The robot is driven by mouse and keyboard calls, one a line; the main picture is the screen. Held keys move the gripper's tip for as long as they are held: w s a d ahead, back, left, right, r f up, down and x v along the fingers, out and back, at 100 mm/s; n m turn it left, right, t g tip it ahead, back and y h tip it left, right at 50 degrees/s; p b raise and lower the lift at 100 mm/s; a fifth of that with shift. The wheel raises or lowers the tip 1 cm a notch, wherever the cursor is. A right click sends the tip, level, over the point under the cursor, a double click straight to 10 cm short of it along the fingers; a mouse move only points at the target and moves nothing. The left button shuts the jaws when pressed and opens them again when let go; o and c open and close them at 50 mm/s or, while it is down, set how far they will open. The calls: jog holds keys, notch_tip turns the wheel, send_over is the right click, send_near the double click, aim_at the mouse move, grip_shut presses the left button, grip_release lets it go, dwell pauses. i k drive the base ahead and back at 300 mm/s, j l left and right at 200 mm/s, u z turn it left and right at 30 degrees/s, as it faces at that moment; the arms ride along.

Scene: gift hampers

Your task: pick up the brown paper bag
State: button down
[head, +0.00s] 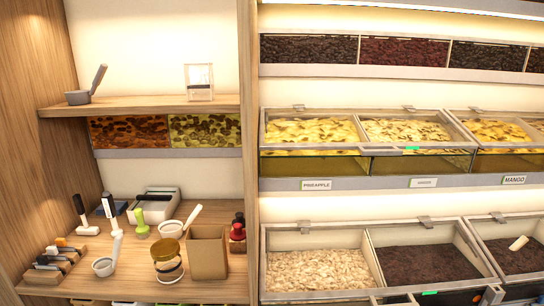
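The brown paper bag (207,256) stands upright and open-topped on the wooden counter (75,290), at its right end. A glass jar with a gold lid (167,258) stands close on its left. Small dark bottles with red parts (238,232) stand behind it on the right, close to the wooden divider. My gripper is not in view.
A white scoop (170,228) lies behind the bag; another scoop (104,265) is left of the jar. Stamps (84,218) and a rack of markers (53,260) fill the left. A shelf (140,104) hangs above. Food bins (317,270) with lids stand right of the divider (247,150).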

aim_at(206, 246)
jog(key=i+j+z, duration=0.1)
jog(key=j, duration=0.3)
jog(key=i+j+z, duration=0.1)
jog(key=j, duration=0.3)
jog(key=i+j, duration=0.25)
jog(key=j, duration=0.15)
jog(key=i+j+z, duration=0.15)
jog(key=j, duration=0.25)
jog(key=i+j+z, duration=0.1)
jog(key=j, duration=0.35)
jog(key=i+j+z, duration=0.1)
jog(key=j, duration=0.3)
